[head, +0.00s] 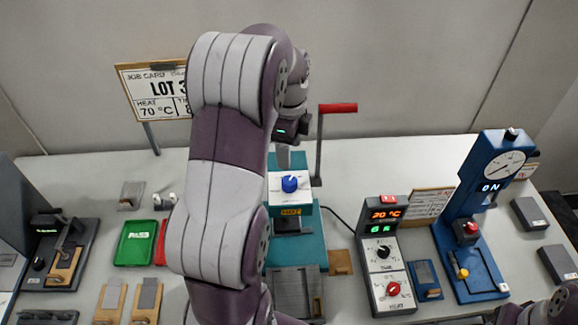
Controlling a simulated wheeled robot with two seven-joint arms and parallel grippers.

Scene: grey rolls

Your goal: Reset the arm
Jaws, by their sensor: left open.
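My left arm rises through the middle of the head view, in front of the teal press. My left gripper (283,155) hangs at its far end, above the blue-knobbed top of the press; its fingers are small and partly hidden, and no held object shows. The teal press (305,245) has a white panel with a blue knob (290,184). A crank arm with a red handle (337,108) stands upright at its right side, a little right of my gripper and apart from it. My right gripper is outside the view; only part of my right arm shows at the lower right.
A heater control box (385,255) with lit displays and a blue gauge stand (470,240) reading ON stand at right. Green (136,243) and red trays, grey blocks and a job card (155,92) are at left.

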